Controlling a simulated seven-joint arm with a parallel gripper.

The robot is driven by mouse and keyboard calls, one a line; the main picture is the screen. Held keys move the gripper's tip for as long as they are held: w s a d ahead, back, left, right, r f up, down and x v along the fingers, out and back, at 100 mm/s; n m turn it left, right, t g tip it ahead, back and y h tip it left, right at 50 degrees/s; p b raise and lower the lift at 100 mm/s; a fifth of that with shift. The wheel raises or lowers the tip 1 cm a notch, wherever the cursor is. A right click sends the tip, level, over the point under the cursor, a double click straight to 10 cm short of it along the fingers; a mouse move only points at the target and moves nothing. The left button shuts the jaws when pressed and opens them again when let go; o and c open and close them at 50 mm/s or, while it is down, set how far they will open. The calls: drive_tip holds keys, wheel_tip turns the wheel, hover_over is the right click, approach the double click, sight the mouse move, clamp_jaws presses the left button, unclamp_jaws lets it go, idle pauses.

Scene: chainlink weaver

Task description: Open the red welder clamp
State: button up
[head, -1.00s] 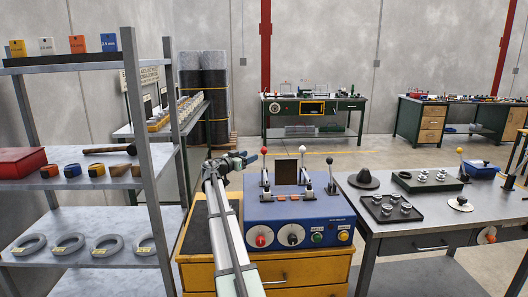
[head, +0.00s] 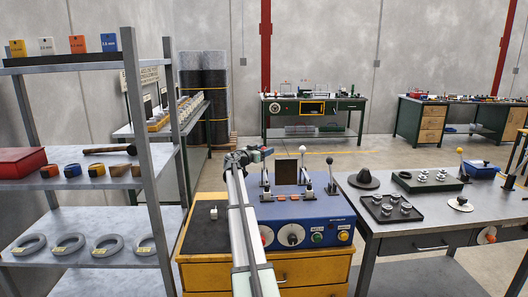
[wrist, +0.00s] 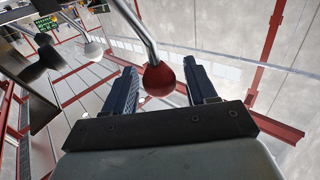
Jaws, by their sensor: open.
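The red ball (wrist: 158,78) of the clamp lever shows in the wrist view on its metal rod (wrist: 136,25), between the two finger pads of my gripper (wrist: 164,88). The fingers are open, with a gap on both sides of the ball. In the head view my gripper (head: 262,152) is at the top of the left lever on the blue welder (head: 325,207) and hides its red ball. The welder also has a white-ball lever (head: 302,149) and a black-ball lever (head: 329,160), and a dark upright plate (head: 286,172) between the levers.
The welder stands on a yellow drawer cabinet (head: 300,270) with a black mat (head: 207,233) and a small white piece (head: 213,213) on it. A grey shelf (head: 158,150) is at left. A workbench (head: 420,220) with a tray (head: 390,208) is at right.

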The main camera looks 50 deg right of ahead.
drive_tip(key=shift+c, duration=0.4)
clamp_jaws()
